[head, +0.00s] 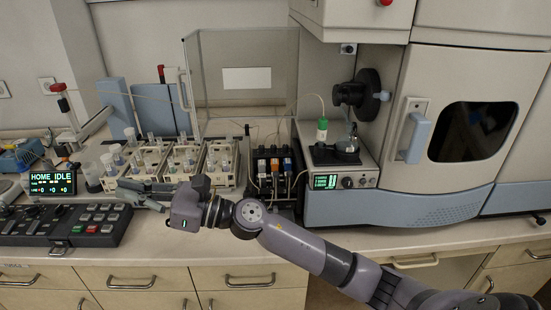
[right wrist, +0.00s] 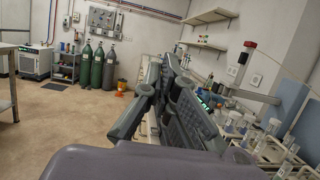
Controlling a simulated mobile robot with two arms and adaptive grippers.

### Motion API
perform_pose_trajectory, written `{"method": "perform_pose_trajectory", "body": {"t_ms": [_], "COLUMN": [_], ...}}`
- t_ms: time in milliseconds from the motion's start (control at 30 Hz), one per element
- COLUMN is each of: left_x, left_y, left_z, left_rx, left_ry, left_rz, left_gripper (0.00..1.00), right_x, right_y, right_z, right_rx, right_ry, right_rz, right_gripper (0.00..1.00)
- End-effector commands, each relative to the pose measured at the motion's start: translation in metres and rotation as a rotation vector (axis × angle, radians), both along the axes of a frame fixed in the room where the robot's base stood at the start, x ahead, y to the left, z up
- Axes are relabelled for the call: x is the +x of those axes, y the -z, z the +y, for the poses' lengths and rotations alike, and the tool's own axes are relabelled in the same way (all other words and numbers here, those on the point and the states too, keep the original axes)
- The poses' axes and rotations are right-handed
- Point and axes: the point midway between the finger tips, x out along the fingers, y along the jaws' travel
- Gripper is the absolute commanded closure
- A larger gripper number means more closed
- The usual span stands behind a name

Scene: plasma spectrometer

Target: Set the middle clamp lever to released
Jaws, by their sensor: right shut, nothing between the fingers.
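A dark pump unit (head: 271,190) with tubing stands on the bench between the vial racks and the spectrometer. My right gripper (head: 134,193) is shut and empty. It points left over the bench, in front of the vial racks and well to the left of the pump. Its fingers also show in the right wrist view (right wrist: 172,85), where the pump is out of view. My left gripper is out of view.
Vial racks (head: 153,163) stand behind my right gripper. A control panel (head: 75,225) and a small display (head: 52,183) are at the left. A clear enclosure (head: 245,110) stands behind the racks. The spectrometer (head: 440,190) fills the right.

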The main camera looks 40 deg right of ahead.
Motion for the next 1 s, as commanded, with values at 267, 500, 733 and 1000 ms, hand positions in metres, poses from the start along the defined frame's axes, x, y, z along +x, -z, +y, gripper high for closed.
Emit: {"method": "perform_pose_trajectory", "body": {"t_ms": [267, 500, 733, 1000], "left_x": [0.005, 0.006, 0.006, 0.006], "left_y": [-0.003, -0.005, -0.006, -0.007], "left_z": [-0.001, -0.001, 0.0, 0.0], "left_rx": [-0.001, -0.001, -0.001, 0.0], "left_ry": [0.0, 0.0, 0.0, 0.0], "left_rz": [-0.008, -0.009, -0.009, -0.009], "left_gripper": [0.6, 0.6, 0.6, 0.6], "right_x": [0.002, 0.033, 0.049, 0.034], "right_y": [0.027, 0.051, 0.026, -0.014], "right_z": [-0.001, -0.094, -0.232, -0.33], "right_rx": [-0.817, -1.519, -2.099, -2.397], "right_ry": [-0.167, -0.348, -0.587, -0.794], "right_rz": [-0.557, -0.85, -0.86, -0.708], "right_gripper": [1.0, 1.0, 1.0, 1.0]}}
